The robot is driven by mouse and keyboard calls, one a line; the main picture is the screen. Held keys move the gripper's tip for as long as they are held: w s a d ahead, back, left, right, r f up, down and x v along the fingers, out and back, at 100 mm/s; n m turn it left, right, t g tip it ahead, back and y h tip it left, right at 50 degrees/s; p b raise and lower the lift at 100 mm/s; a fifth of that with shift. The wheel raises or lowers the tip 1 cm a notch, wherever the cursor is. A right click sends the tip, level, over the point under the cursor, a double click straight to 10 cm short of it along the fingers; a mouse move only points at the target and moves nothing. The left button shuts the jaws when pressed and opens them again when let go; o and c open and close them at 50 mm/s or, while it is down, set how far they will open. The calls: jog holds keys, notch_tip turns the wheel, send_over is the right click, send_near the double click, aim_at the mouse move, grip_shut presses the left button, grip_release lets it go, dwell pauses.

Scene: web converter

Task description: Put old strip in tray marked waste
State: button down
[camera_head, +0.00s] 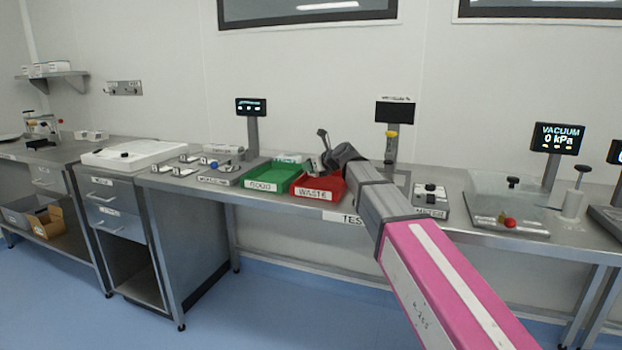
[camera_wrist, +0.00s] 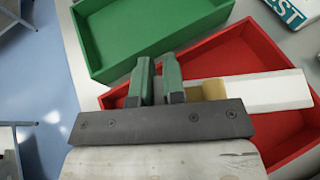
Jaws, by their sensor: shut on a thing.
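The red tray marked WASTE (camera_head: 318,193) stands on the steel bench, to the right of the green tray marked GOOD (camera_head: 262,184). My gripper (camera_head: 325,160) is over the red tray in the head view. In the wrist view its two green-and-dark fingers (camera_wrist: 158,82) are close together above the near left part of the red tray (camera_wrist: 272,42). They are shut on the old strip, which is thin and mostly hidden between them. A white piece with a tan end (camera_wrist: 270,92) shows beside the right finger, over the red tray; I cannot tell whether it touches the tray.
The green tray also fills the top of the wrist view (camera_wrist: 150,35). A display on a post (camera_head: 394,112) stands behind my arm. A small device (camera_head: 430,200) and the vacuum station (camera_head: 500,215) are to the right. Tools and a grey plate (camera_head: 238,175) lie left of the trays.

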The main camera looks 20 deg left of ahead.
aim_at(316, 176)
jog(key=shift+w+d+f, duration=0.2)
jog(key=shift+w+f, duration=0.05)
jog(key=shift+f, duration=1.9)
jog(key=shift+f, duration=0.1)
jog(key=c, duration=1.2)
grip_release()
jog(key=shift+s, duration=0.1)
jog(key=v, duration=1.2)
